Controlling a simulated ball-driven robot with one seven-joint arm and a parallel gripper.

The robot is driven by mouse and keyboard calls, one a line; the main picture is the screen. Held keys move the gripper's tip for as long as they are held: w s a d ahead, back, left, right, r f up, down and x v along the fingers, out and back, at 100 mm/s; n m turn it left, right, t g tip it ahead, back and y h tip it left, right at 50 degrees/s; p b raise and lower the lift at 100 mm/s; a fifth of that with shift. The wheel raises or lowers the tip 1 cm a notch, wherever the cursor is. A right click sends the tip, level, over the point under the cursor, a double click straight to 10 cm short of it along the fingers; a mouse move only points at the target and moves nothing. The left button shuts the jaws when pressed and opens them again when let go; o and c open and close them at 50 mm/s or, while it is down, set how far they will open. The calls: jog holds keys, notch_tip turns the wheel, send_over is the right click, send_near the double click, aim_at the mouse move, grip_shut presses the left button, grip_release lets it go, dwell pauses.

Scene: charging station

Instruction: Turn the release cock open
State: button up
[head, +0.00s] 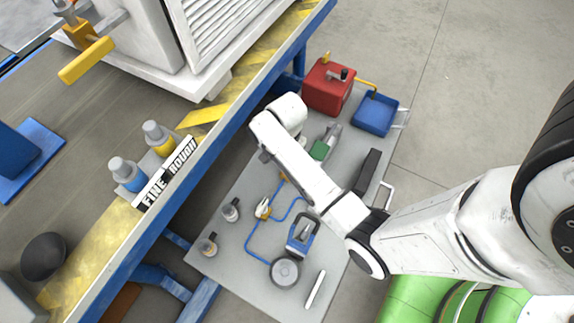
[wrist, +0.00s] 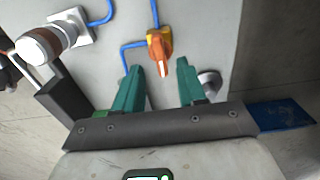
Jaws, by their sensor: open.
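An orange-yellow cock (wrist: 160,44) with blue tubes at it sits on a light grey surface in the wrist view. Its orange lever points down the picture, toward the hand. My gripper (wrist: 159,66) is open, with its two teal fingers on either side of the lever's end. I see gaps between the fingers and the lever; nothing is held. A grey bench (head: 225,262) there carries blue tubing (head: 250,245) and a small yellow-and-white fitting (head: 263,208). I cannot tell whether that fitting is the same cock.
In the head view, a red box (head: 328,88) and a blue tray (head: 375,114) stand at the bench's far end. A round gauge (head: 285,272) lies near the front. A blue-framed conveyor (head: 110,205) runs along the left. In the wrist view, a brown-and-white cylinder (wrist: 42,46) stands left of the cock.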

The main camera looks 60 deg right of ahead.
notch_tip(320, 180, down, 4)
jog(key=shift+f+b, duration=0.1)
jog(key=shift+b, duration=0.7)
jog(key=c, duration=0.7)
